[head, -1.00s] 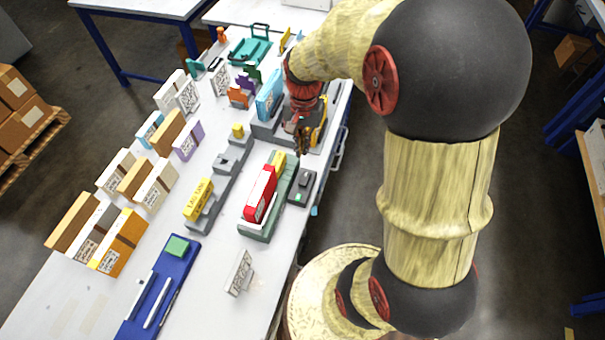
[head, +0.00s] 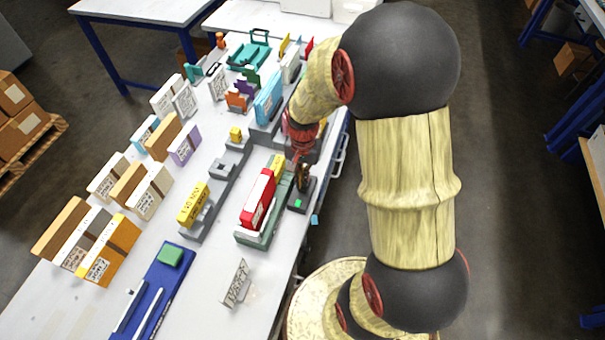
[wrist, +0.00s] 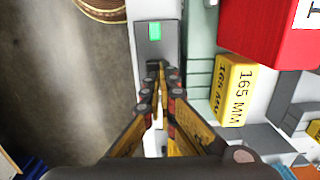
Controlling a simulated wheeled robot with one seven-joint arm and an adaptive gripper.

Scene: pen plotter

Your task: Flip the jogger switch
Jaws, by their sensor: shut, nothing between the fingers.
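A small dark grey switch box with a lit green patch (head: 297,204) stands at the right edge of the table, beside a green machine base (head: 262,236) that carries a red block (head: 258,198). In the wrist view the box (wrist: 155,42) lies just ahead of my fingertips, its green patch facing up. My gripper (head: 301,186) is over the far part of the box. In the wrist view my gripper (wrist: 162,78) is shut and empty, with its tips at the box's near end. The fingers hide that end, and I cannot tell whether they touch it.
A yellow block marked 165 MM (wrist: 235,90) stands right of my fingers in the wrist view. A blue panel (head: 269,97) stands behind my wrist.

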